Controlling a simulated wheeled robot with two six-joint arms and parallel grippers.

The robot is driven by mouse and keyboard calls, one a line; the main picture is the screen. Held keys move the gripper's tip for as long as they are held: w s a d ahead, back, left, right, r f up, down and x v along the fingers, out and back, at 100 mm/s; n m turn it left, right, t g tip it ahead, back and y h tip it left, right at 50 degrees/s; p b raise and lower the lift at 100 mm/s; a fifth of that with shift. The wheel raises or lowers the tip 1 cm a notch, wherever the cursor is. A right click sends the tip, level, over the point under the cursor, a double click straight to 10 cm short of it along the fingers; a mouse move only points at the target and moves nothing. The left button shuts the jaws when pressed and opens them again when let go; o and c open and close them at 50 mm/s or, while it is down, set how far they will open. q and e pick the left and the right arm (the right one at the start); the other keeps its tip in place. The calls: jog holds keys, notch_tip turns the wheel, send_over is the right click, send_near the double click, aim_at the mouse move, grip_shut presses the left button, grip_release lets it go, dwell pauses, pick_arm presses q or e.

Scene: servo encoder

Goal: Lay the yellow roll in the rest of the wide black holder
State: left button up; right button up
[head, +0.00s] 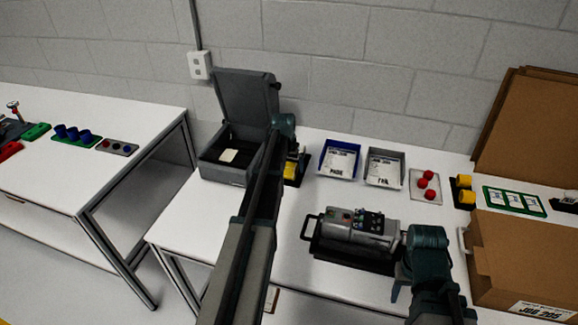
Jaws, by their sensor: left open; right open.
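A yellow roll (290,170) shows beside and partly behind my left arm, at a black holder (303,166) right of the open grey case. Whether it rests in that holder or is apart from it, I cannot tell. My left gripper (295,152) is open, just above and beside this yellow roll; its fingertips are mostly hidden. Two more yellow rolls, an upper one (464,181) and a lower one (467,197), sit at another black holder (457,195) on the right. My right gripper (399,289) is open, low by the grey motor unit, and largely hidden by my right arm.
The open grey case (222,175) stands at the back left. A grey motor unit (355,228) lies on a black handled tray (322,250). Blue (325,168) and grey (371,175) paper trays, red balls (428,175) and a cardboard box (525,255) crowd the right.

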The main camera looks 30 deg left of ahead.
pick_arm(q)
jog(key=p+v, duration=1.3)
jog(key=shift+r, duration=0.45)
pick_arm(e)
notch_tip(320, 180, up, 13)
jog(key=shift+r, duration=0.2)
